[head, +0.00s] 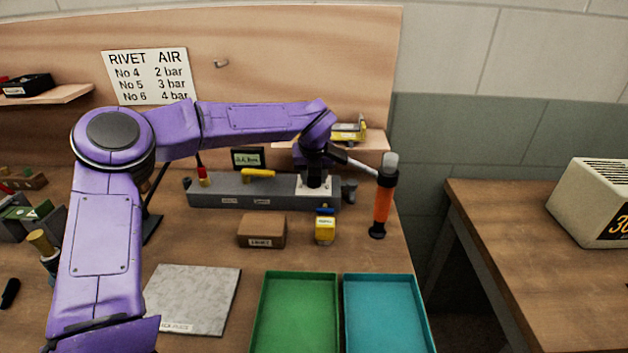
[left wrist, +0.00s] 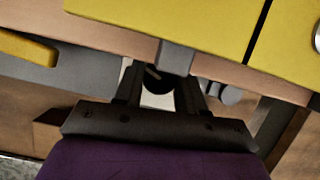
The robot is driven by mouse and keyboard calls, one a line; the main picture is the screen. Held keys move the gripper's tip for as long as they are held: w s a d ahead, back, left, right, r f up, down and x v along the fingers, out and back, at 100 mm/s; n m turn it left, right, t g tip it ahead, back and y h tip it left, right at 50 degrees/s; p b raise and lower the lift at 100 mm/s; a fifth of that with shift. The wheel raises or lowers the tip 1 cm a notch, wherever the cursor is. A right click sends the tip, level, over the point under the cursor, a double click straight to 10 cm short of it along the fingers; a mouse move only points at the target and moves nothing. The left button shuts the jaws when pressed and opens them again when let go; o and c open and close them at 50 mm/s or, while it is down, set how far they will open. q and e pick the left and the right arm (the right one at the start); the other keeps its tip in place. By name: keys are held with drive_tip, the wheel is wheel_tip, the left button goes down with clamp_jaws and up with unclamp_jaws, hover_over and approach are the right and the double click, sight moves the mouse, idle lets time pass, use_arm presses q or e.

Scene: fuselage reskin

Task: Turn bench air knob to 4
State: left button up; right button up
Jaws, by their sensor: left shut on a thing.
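The grey bench air unit (head: 225,194) lies along the back of the bench, with a yellow lever (head: 258,174) on top. At its right end is a white dial plate (head: 304,192). My left gripper (head: 315,181) reaches down over this plate. In the left wrist view my left gripper (left wrist: 158,80) is shut on the dark, round air knob (left wrist: 156,80). The fingers and wrist hide most of the knob, and its pointer setting cannot be read. A small dark display (head: 247,158) stands behind the unit; its green-lit figures are too small to read surely. My right gripper is not in view.
An orange-handled tool (head: 382,204) stands right of the unit. A cardboard box (head: 262,231) and yellow container (head: 325,231) sit in front. Green (head: 257,322) and blue (head: 425,322) trays lie nearer. A pressure sign (head: 148,76) and small shelf (head: 376,139) are on the back board.

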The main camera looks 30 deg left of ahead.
use_arm(q)
drive_tip(key=shift+n, duration=0.6)
drive_tip(key=shift+w+r, duration=0.1)
drive_tip(key=shift+r, duration=0.05)
drive_tip(key=o, duration=1.1)
drive_tip(key=shift+b, duration=0.3)
drive_tip(key=shift+c, duration=0.2)
